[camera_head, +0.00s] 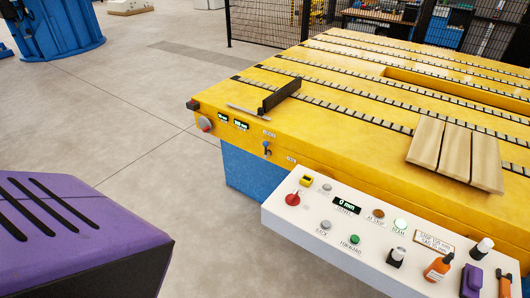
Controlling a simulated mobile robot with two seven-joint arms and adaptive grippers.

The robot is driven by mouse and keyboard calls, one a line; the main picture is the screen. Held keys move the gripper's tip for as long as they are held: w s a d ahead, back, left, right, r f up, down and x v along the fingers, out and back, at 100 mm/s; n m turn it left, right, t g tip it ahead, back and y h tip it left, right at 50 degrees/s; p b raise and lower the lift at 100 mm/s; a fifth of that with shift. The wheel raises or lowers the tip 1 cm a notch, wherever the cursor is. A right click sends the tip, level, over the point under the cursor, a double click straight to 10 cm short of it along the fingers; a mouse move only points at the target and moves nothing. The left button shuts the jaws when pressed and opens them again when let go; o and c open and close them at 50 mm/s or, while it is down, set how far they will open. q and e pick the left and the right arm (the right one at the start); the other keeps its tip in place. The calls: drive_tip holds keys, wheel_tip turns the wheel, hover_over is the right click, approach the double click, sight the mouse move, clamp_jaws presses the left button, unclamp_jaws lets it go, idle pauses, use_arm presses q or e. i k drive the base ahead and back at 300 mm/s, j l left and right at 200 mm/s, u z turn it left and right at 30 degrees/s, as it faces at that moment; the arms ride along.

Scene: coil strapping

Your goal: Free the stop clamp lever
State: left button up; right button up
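A small lever with a blue top (266,146) and a dark lower part is on the front face of the yellow table (330,160). It appears to be the stop clamp lever. Small white labels sit above it and to its lower right, too small to read. A black upright stop bar (281,95) stands on the table top near its left end, above the lever. Neither of my grippers is in view.
A white control panel (330,240) with buttons, a red knob and a "0 mm" display juts out in front of the table. Wooden boards (455,155) lie on the table top.

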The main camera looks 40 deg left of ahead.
sight(266, 144)
drive_tip(key=i+j+u, duration=0.35)
drive_tip(key=i+u, duration=0.3)
drive_tip(key=i, duration=0.2)
